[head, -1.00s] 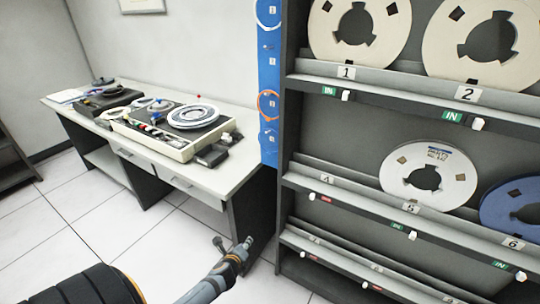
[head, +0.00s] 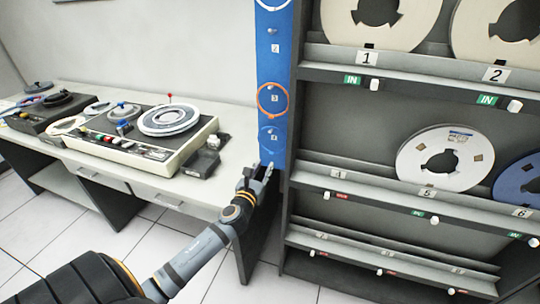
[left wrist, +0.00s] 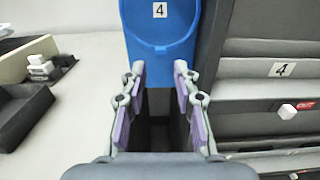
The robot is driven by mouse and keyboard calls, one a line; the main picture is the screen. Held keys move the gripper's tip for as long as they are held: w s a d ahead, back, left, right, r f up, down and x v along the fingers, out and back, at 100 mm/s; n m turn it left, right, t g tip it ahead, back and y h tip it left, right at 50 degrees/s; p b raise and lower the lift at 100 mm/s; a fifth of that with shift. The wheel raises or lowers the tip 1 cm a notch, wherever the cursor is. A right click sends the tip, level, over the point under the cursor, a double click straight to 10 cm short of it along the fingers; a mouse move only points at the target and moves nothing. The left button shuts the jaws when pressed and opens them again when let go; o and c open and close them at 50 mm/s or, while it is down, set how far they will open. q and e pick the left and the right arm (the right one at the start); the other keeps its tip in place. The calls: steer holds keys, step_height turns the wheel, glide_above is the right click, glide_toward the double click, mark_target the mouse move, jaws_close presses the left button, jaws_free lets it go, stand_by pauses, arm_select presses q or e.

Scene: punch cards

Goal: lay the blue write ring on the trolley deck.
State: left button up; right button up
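A blue ring (left wrist: 160,49) hangs on the blue wall panel (left wrist: 158,78), around the label 4, in the left wrist view. It nearly matches the panel's colour. In the head view the ring (head: 270,150) shows faintly below an orange ring (head: 272,115). My left gripper (head: 262,170) is just below the ring, in front of the panel's lower end. In the left wrist view its two fingers (left wrist: 160,72) stand apart with nothing between them, and the ring is ahead of them. The trolley deck and my right gripper are not in view.
A tape rack (head: 303,210) with numbered shelves and reels stands close to the right of my left gripper. A white desk (head: 225,165) with a tape machine (head: 140,140) is on the left. The tiled floor below the desk is partly clear.

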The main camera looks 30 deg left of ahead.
arm_select(q)
steer(key=shift+p+x, duration=0.45)
steer(key=shift+x, duration=2.5)
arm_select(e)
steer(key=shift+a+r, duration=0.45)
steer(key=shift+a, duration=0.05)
arm_select(q)
steer(key=shift+d, duration=0.1)
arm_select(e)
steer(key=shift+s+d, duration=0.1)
arm_select(q)
jaws_close()
steer(key=shift+r, duration=0.15)
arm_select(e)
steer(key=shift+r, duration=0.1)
arm_select(q)
steer(key=shift+r+p, duration=0.95)
steer(key=shift+p, duration=0.25)
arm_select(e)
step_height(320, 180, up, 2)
